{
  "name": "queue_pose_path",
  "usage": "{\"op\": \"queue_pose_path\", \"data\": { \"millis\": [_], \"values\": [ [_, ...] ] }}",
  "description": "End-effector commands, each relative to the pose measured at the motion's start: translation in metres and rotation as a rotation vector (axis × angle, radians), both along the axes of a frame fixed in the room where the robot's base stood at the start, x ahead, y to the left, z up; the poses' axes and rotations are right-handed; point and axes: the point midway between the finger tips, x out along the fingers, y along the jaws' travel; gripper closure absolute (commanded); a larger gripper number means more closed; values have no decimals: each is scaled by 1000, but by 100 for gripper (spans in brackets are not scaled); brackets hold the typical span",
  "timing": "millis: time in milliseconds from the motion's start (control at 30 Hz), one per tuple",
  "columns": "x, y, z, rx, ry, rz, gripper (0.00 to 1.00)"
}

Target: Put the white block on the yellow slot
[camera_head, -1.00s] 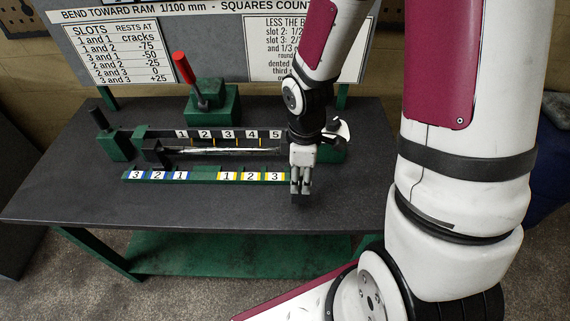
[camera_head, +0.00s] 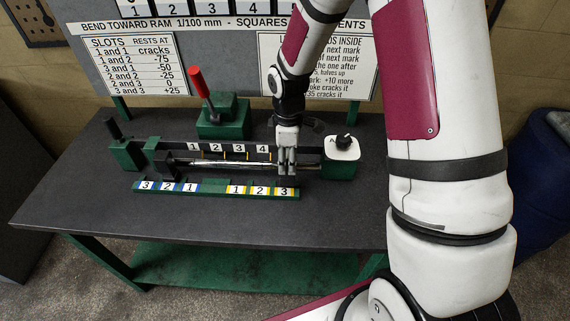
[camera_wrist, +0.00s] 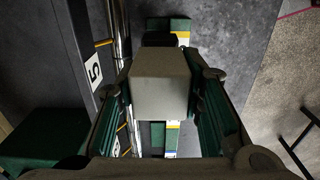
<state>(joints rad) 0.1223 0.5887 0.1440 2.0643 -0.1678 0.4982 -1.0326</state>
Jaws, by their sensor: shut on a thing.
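My gripper (camera_head: 287,172) is above the bench near the right end of the numbered strip and hides the scale beyond "4". In the wrist view my gripper (camera_wrist: 160,95) is shut on a pale, greyish block (camera_wrist: 160,85), presumably the white block, between its green-faced fingers. The block is too small to make out in the head view. The yellow slots 1, 2 and 3 (camera_head: 260,191) form the right part of the green strip (camera_head: 214,190). In the wrist view the strip (camera_wrist: 158,137) passes below the block, which hides part of it.
Behind the strip, a shiny bar (camera_head: 225,164) lies in the green jack frame. A white dial with a black knob (camera_head: 342,149) is at its right end. A red-handled green block (camera_head: 220,118) stands behind. The bench front (camera_head: 220,222) is clear.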

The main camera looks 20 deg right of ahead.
Motion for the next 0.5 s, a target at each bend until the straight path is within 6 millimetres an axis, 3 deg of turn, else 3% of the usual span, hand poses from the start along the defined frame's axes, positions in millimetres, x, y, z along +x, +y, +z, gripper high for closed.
{"op": "queue_pose_path", "data": {
  "millis": [233,500],
  "values": [
    [18,3,-1,0,-2,1,100],
    [15,3,-33,-1,1,1,100]
  ]
}}
